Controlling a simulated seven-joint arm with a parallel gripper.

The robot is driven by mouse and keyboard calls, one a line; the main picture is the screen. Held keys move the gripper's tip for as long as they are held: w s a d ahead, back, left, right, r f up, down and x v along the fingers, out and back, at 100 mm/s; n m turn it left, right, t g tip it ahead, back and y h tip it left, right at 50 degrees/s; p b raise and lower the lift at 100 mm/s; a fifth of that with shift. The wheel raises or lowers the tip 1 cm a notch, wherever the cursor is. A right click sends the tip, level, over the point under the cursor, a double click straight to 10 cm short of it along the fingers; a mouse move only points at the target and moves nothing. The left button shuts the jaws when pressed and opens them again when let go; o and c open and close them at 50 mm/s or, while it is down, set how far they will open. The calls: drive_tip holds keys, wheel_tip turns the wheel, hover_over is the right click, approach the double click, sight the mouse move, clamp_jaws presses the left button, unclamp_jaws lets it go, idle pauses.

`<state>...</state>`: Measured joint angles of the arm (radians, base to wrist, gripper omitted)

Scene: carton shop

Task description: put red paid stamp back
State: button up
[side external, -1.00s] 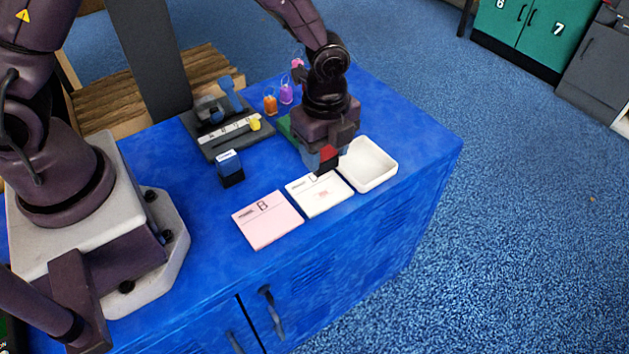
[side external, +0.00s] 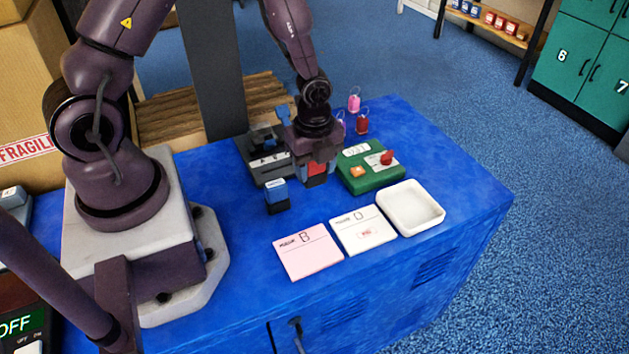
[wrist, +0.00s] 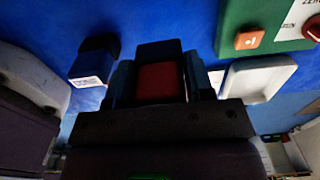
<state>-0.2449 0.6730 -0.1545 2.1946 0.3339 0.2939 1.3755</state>
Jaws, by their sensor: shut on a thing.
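The stamp is between the fingers in the wrist view (wrist: 160,82). It hangs over the blue cabinet top, between the dark device and the green device; I cannot tell whether its base touches the top. A blue stamp (side external: 276,192) stands upright just left of it, also visible in the wrist view (wrist: 95,62). A white card (side external: 362,231) with a small red mark lies in front, beside a pink card (side external: 308,252).
A green device (side external: 355,184) with an orange button and red knob stands close on the right. A dark device (side external: 277,179) is behind on the left, partly hidden by my gripper. A white tray (side external: 437,216) is at the front right. Colored tags (side external: 362,124) stand behind.

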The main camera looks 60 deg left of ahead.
sight(314, 180)
drive_tip(key=shift+f, duration=1.8)
drive_tip(key=shift+f, duration=0.15)
drive_tip(key=o, duration=0.8)
